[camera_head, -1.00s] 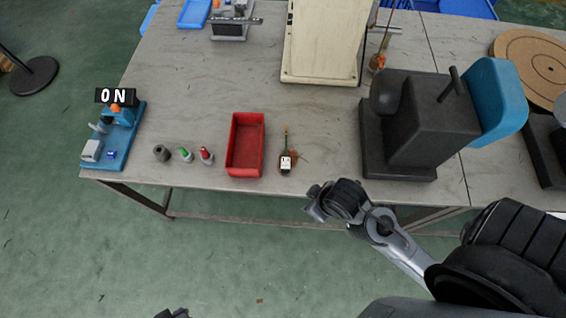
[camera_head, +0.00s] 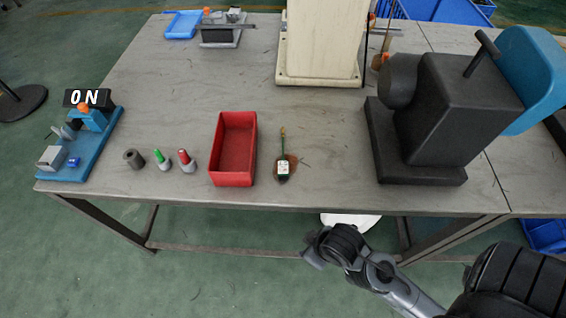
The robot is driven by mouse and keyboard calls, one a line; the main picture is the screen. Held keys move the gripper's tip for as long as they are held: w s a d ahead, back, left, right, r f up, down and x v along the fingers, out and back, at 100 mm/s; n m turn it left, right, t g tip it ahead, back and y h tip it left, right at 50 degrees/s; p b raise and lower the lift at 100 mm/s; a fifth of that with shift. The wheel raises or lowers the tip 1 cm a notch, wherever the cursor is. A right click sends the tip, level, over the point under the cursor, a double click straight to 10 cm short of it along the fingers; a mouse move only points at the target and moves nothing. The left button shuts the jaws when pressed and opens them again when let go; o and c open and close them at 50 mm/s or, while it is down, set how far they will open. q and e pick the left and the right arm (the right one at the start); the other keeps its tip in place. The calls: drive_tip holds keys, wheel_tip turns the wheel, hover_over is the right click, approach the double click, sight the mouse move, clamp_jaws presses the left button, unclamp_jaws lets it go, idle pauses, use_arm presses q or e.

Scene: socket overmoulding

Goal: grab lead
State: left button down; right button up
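A small lead-like piece (camera_head: 283,167) lies on the table just right of the red bin. It has a thin green and yellow upper part and a dark lower end with a white-green label, on a brown patch. My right gripper (camera_head: 312,248) is in front of the table's near edge, below and right of this piece and apart from it. Its fingers are too small and turned to tell whether they are open or shut. My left gripper is not in view.
A red bin (camera_head: 219,179) stands left of the piece. Further left are a green-tipped part (camera_head: 162,160), a red-tipped part (camera_head: 186,161), a dark cylinder (camera_head: 134,160) and a blue fixture (camera_head: 93,150) marked ON. A large black machine (camera_head: 450,110) stands right. Table between is clear.

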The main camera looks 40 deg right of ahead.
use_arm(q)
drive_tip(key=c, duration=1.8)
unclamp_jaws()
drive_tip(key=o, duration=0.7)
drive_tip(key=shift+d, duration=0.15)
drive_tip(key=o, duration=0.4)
